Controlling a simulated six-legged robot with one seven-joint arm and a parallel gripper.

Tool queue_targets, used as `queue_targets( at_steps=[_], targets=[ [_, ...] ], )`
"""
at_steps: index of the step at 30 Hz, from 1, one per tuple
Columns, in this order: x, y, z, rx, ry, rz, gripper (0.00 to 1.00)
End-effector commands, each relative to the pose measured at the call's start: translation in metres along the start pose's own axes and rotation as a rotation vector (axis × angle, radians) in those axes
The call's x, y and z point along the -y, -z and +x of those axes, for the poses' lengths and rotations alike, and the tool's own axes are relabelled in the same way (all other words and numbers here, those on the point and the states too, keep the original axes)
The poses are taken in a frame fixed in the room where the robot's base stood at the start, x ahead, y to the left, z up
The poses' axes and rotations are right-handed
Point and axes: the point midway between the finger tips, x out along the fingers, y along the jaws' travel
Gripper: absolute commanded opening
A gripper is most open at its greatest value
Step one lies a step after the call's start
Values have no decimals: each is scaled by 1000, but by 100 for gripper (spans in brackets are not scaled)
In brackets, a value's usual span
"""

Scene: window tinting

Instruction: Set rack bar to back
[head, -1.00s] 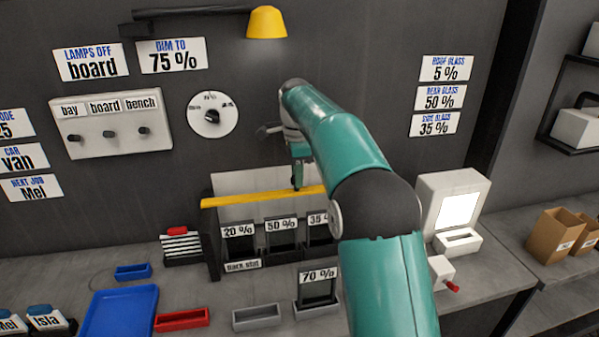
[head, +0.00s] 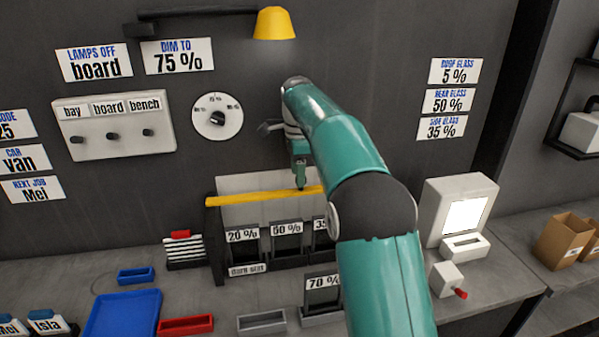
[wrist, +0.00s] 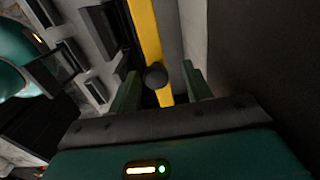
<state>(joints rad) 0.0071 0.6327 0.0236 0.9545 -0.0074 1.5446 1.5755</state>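The rack bar (head: 255,196) is a long yellow bar across the top of the film rack (head: 215,240) on the bench. In the wrist view the yellow bar (wrist: 147,35) runs away from me, with a dark round knob (wrist: 156,77) on it. My gripper (head: 300,178) is at the bar, right of its middle in the head view. In the wrist view my gripper's fingers (wrist: 160,88) stand apart on either side of the knob, with gaps visible. My arm hides the right end of the rack.
The rack holds dark panels labelled 20 %, 50 % (head: 287,228) and a partly hidden one. A 70 % panel (head: 322,290) stands in front. A blue tray (head: 123,315), a red tray (head: 186,325) and a grey tray (head: 262,321) lie on the bench. A yellow lamp (head: 274,24) hangs above.

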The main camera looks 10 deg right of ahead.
Motion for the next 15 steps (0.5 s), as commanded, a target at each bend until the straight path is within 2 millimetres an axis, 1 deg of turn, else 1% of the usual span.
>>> queue_targets(
  at_steps=[5, 8, 11, 15],
  targets=[
    [-1, 3, 1, -3, -5, 4, 49],
    [0, 4, -3, -4, -4, 5, 49],
    [0, 4, -15, -5, -2, 6, 49],
    [1, 4, -38, -4, -1, 5, 49]
  ],
)
